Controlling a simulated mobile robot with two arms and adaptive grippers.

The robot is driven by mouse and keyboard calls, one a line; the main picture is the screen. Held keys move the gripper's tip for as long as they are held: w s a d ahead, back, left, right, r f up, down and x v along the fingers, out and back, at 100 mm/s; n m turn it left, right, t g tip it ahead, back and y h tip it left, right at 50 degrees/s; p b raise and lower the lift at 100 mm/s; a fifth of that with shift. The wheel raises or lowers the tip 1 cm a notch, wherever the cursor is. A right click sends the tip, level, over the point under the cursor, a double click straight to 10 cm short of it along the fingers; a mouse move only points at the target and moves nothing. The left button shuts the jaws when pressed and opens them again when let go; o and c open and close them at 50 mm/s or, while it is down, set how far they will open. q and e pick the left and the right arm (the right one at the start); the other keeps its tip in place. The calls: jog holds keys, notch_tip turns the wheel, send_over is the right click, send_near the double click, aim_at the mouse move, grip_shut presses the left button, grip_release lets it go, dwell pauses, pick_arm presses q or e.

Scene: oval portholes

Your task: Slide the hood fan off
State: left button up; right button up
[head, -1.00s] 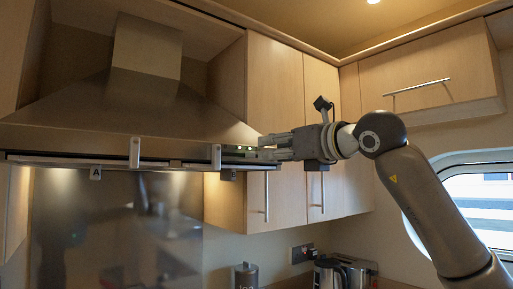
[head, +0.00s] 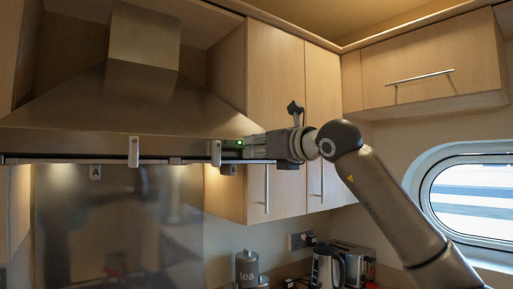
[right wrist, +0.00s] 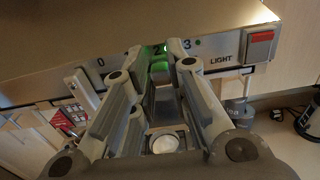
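The steel range hood (head: 110,110) fills the upper left of the head view. A white upright slider or handle (head: 216,153) is on its front edge, just left of my right gripper (head: 243,149); a second one (head: 134,152) is further left. In the right wrist view, the hood's control strip (right wrist: 222,48) shows 0, 2, 3 and LIGHT, with green lights near 2 and 3. My right gripper (right wrist: 155,62) has its fingertips at the strip around the 2, with a gap between them. A white slider (right wrist: 82,90) is left of the 0. My left gripper is out of view.
A red switch (right wrist: 260,38) is right of LIGHT. Wooden wall cupboards (head: 275,120) stand close behind my right arm. A kettle (head: 327,268), toaster (head: 355,262) and tea tin (head: 246,268) are on the counter below. An oval window (head: 470,195) is at right.

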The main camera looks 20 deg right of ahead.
aim_at(235, 147)
grip_shut()
jog(key=shift+s+a+f+b, duration=0.1)
jog(key=shift+s+a+b, duration=0.15)
jog(key=shift+a+b, duration=0.4)
jog(key=shift+s+a+b, duration=0.25)
jog(key=shift+a+b, duration=0.05)
jog(key=shift+a, duration=0.5)
jog(key=shift+s+a, duration=0.1)
jog(key=shift+a, duration=0.1)
jog(key=o, duration=0.7)
grip_release()
jog(key=shift+d, duration=0.15)
jog(key=shift+c, duration=0.2)
jog(key=v, duration=1.2)
